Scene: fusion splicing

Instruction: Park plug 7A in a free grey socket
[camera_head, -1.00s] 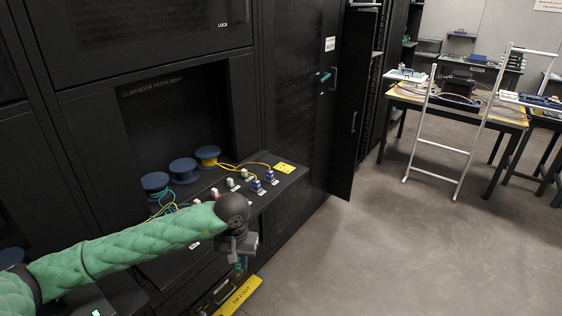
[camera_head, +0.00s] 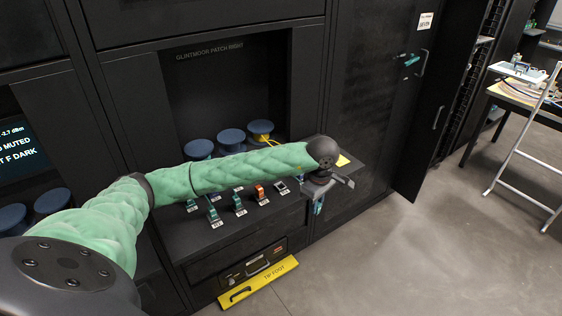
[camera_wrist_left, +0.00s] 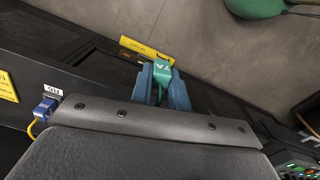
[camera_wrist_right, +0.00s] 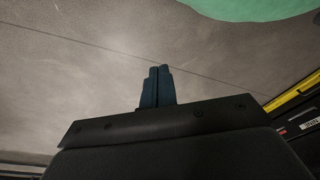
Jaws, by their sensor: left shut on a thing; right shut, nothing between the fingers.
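Plug 7A (camera_wrist_left: 163,71) is teal with a white "7A" mark. It sits between the blue fingers of my left gripper (camera_wrist_left: 163,88), which is shut on it. In the head view my left gripper (camera_head: 318,203) hangs beyond the right end of the sloping socket shelf, the plug mostly hidden. The shelf bears teal plugs (camera_head: 214,215), an orange plug (camera_head: 260,193) and a dark fitting (camera_head: 281,187) with a white label. I cannot tell whether it is a free grey socket. My left forearm hides the shelf's back part. My right gripper (camera_wrist_right: 157,87) is shut and empty above bare floor.
Blue spools (camera_head: 231,139) stand in the recess behind the shelf. A blue plug (camera_wrist_left: 44,109) with a yellow cable sits by a label in the left wrist view. A yellow tip-foot bar (camera_head: 260,282) juts out below.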

